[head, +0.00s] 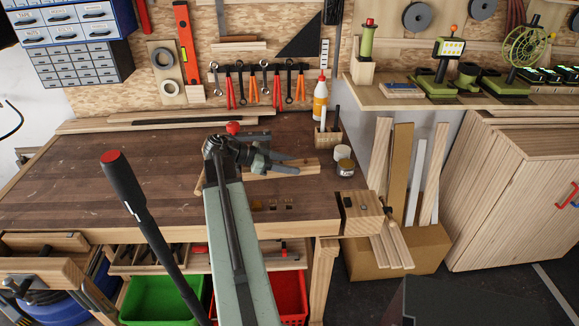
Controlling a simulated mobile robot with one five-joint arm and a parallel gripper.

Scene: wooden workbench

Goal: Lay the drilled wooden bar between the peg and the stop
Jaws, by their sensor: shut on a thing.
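A light wooden bar (309,167) lies across the middle right of the bench, partly hidden behind my gripper. My gripper (291,164) is at the bar, its dark fingers shut on it. I cannot tell whether the bar touches the bench top, and its holes do not show. A red round knob (232,128) shows just behind my wrist; its lower part is hidden, so I cannot tell whether it is the peg. A thin pale strip of wood (199,181) shows left of my arm. I cannot make out the stop for certain.
On the bench (110,180), a white jar (342,153), a small tin (345,168) and a wooden holder (326,138) with a glue bottle (320,98) stand right of the bar. Long wood strips (165,120) lie along the back. The bench's left part is clear.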

